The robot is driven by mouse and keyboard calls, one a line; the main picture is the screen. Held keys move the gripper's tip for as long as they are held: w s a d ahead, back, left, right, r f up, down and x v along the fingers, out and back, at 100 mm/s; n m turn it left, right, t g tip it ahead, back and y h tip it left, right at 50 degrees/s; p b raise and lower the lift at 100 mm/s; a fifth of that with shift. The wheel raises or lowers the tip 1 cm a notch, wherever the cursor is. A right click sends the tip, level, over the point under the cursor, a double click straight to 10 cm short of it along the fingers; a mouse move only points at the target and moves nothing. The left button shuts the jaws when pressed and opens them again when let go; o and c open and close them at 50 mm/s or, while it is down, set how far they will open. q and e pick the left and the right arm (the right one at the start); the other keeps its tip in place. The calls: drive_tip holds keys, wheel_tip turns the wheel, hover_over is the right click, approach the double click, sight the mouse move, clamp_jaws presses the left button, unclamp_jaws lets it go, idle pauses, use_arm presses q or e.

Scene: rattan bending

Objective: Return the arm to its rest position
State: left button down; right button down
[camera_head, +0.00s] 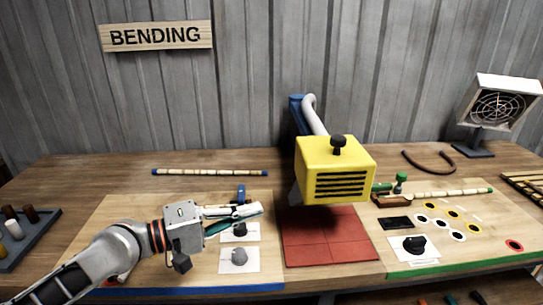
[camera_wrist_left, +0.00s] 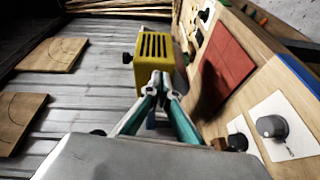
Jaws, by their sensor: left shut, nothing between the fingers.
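My left gripper (camera_head: 250,211) reaches in from the left over the workbench (camera_head: 95,190). Its fingers are shut with nothing between them and point right, near two knobs on white plates. In the left wrist view the shut fingertips (camera_wrist_left: 160,78) appear in front of the yellow machine head (camera_wrist_left: 155,50). In the head view the yellow head (camera_head: 335,168) hangs over a red mat (camera_head: 325,240), to the right of the gripper and apart from it. My right gripper is not in view.
A grey knob (camera_head: 239,256) and a dark knob (camera_head: 240,230) sit near the gripper. A rattan stick (camera_head: 210,172) lies at the back. A black knob (camera_head: 415,242), discs and a green clamp (camera_head: 400,183) are at right. A fan (camera_head: 497,105) stands back right. A tray (camera_head: 25,240) is at left.

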use_arm(q)
drive_tip(key=s+a+f+m+y, duration=0.1)
drive_tip(key=s+f+m+y, duration=0.15)
drive_tip(key=f, duration=0.25)
drive_tip(key=s+a+f+m+t+y, duration=0.1)
drive_tip(key=f+m+y, duration=0.15)
drive_tip(key=f, duration=0.35)
drive_tip(key=s+a+f+m+y, duration=0.1)
drive_tip(key=s+f+m+y, duration=0.15)
drive_tip(key=f, duration=0.25)
drive_tip(key=s+a+f+m+g+y, duration=0.1)
drive_tip(key=s+a+f+y, duration=0.3)
drive_tip(key=a, duration=0.4)
drive_tip(key=s+a+f+m+g+y, duration=0.1)
drive_tip(key=s+a+f+m+y, duration=0.25)
drive_tip(key=a, duration=0.55)
drive_tip(key=s+a+f+g+y, duration=0.1)
drive_tip(key=s+a+f+y, duration=0.2)
drive_tip(key=s+a+y, duration=0.35)
drive_tip(key=w+d+f+n+t+h, duration=0.2)
drive_tip(key=d+f+n+t+h, duration=0.1)
drive_tip(key=d+f+h, duration=0.6)
drive_tip(key=shift+d+f+t, duration=0.4)
drive_tip(key=shift+d+f, duration=1.7)
drive_tip(key=shift+d, duration=0.85)
